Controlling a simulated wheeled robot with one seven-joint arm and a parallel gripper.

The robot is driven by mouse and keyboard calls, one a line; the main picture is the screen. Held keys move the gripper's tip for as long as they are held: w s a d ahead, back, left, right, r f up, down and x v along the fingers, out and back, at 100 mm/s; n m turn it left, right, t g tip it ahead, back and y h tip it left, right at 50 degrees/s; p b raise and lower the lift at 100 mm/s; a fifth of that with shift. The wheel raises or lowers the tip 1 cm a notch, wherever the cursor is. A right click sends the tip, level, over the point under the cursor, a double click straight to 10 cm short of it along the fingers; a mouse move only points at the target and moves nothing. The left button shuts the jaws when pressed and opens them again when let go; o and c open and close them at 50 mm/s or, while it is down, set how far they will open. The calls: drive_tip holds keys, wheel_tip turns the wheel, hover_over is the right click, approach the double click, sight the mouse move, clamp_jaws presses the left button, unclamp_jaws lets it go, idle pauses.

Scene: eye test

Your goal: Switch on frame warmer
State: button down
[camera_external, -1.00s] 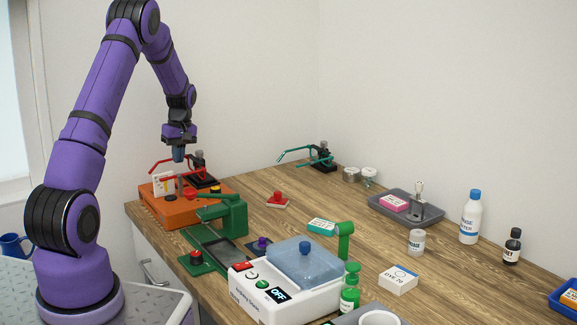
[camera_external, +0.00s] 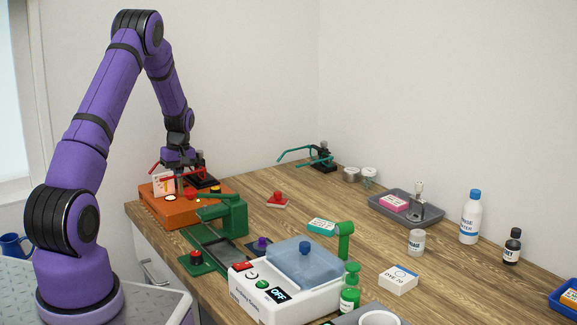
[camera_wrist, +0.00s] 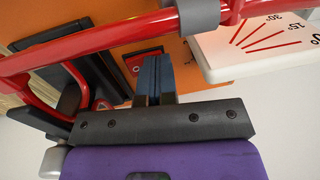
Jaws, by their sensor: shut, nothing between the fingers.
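The orange box (camera_external: 178,212), which I take for the frame warmer, stands at the back left of the bench. In the wrist view its orange top (camera_wrist: 120,50) carries a dark switch plate with a red part (camera_wrist: 145,60); its on or off state cannot be told. My gripper (camera_external: 180,180) is low over the box. In the wrist view its blue fingers (camera_wrist: 154,65) are shut and empty, with the tips right beside or over the switch; contact cannot be told. A red glasses frame (camera_wrist: 85,42) crosses in front of the wrist camera.
A white angle card (camera_wrist: 262,42) stands close right of the fingers in the wrist view. A white device reading OFF (camera_external: 300,302) is at the front. Teal glasses (camera_external: 296,154) are farther back.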

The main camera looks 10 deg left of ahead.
drive_tip(key=shift+d+f, duration=0.1)
drive_tip(key=shift+f, duration=0.05)
drive_tip(key=shift+w+d+r, duration=0.25)
drive_tip(key=shift+w+d, duration=0.25)
idle(0.3)
wheel_tip(320, 180, up, 14)
drive_tip(key=w+d, duration=0.1)
idle(0.4)
drive_tip(key=shift+w+d, duration=0.1)
drive_tip(key=shift+s+a, duration=0.45)
drive_tip(key=shift+a, duration=0.1)
